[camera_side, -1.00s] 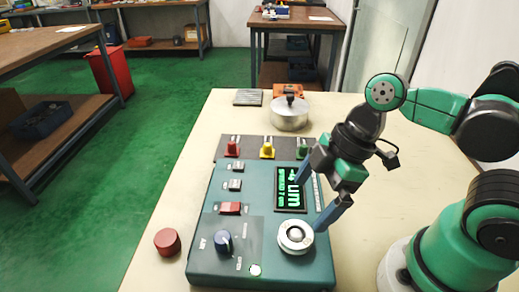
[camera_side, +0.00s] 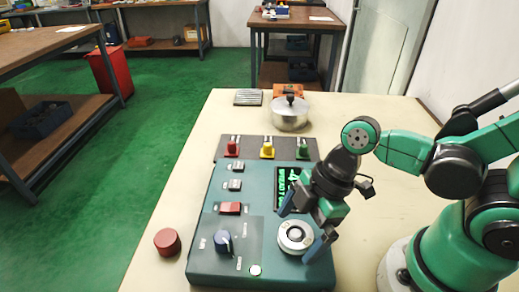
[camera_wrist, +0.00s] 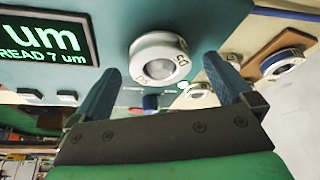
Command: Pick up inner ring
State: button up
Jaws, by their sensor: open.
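A pale ring (camera_side: 295,236) with a silvery centre sits on the teal console (camera_side: 210,268), near its lower right corner. It is likely the inner ring, though no label names it. In the wrist view the ring (camera_wrist: 158,58) is white with dark marks on its side, ahead between my fingers. My gripper (camera_side: 296,238) is open and empty, pointing down over the ring. In the side view one finger shows on each side of it. My gripper (camera_wrist: 162,66) also shows in the wrist view with both blue fingers apart. I cannot tell whether either finger touches the ring.
The console's display (camera_side: 287,188) is partly behind my gripper. A blue knob (camera_side: 223,241) and red switch (camera_side: 230,208) stand left of the ring. Red, yellow and green levers line its back. A red cylinder (camera_side: 167,241) and a silver lidded pot (camera_side: 290,112) stand on the table.

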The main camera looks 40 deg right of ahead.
jog(key=shift+f, duration=0.2)
grip_shut()
dwell(0.4)
jog(key=shift+r, duration=0.15)
